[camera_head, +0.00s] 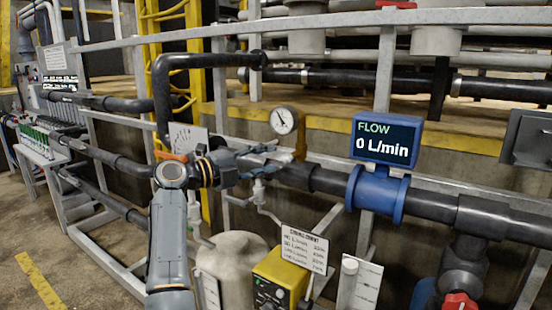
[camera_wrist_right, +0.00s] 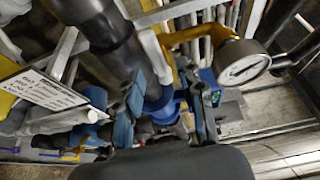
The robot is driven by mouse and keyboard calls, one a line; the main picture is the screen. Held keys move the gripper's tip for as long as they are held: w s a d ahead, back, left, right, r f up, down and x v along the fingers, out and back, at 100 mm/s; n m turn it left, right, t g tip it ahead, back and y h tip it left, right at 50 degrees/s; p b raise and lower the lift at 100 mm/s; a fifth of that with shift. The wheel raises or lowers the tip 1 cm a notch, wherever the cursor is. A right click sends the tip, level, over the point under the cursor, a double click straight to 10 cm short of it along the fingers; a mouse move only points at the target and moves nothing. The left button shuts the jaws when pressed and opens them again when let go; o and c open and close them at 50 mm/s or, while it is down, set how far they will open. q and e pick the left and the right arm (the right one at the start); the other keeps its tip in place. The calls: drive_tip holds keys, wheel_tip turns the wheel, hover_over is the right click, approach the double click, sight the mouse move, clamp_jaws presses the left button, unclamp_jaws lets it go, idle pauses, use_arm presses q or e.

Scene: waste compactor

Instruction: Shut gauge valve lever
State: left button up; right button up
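The round white pressure gauge (camera_head: 284,120) sits on a yellow-orange valve piece (camera_head: 301,142) above the dark horizontal pipe. In the right wrist view the gauge (camera_wrist_right: 243,65) is at the upper right, and the yellow-orange piece (camera_wrist_right: 180,45) runs beside it, ahead of the fingers. I cannot tell the lever apart clearly from the valve body. My right gripper (camera_head: 270,157) reaches along the pipe just left of and below the gauge. In the wrist view its two fingers (camera_wrist_right: 165,112) are spread apart, with nothing clearly gripped between them. My left gripper is not in view.
A blue flow meter (camera_head: 388,140) reads 0 L/min right of the gauge. A red valve handle (camera_head: 460,302) is at the lower right. Below are a yellow pump box (camera_head: 280,280), a beige tank (camera_head: 232,262) and a dosing sign (camera_head: 304,248). Grey rails and pipes crowd the area.

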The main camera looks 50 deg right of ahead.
drive_tip(key=v, duration=0.8)
